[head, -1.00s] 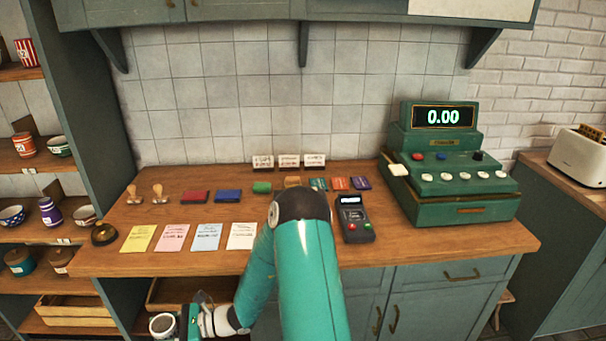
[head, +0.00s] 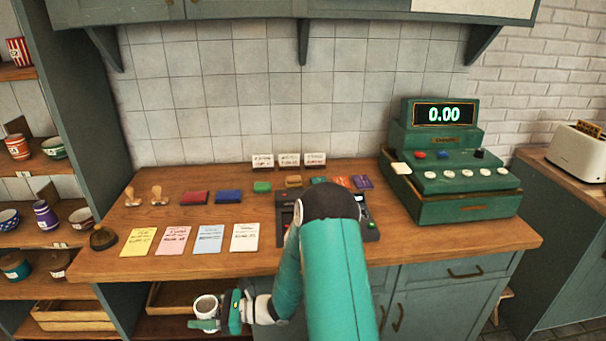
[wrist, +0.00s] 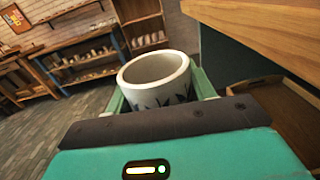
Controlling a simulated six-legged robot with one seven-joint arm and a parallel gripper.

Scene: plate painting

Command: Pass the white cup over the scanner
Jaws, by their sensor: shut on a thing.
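The white cup (head: 206,308) has dark leaf-like marks on its side, clear in the wrist view (wrist: 160,95). My gripper (head: 212,319) is shut on it, with a green finger on either side. The cup is roughly upright, mouth up, in front of the counter and below its top. A dark device (head: 284,212) lies on the counter left of my arm. A card-terminal-like device (head: 371,229) shows to the right of my arm. My arm hides much of both, and I cannot tell which is the scanner.
The wooden counter's front edge (head: 190,268) lies above the cup. Paper slips, stamps and colored pads lie on top. A green cash register (head: 455,205) reading 0.00 stands right. Shelves with crockery (head: 45,215) stand left. An open drawer (head: 180,296) is behind the cup.

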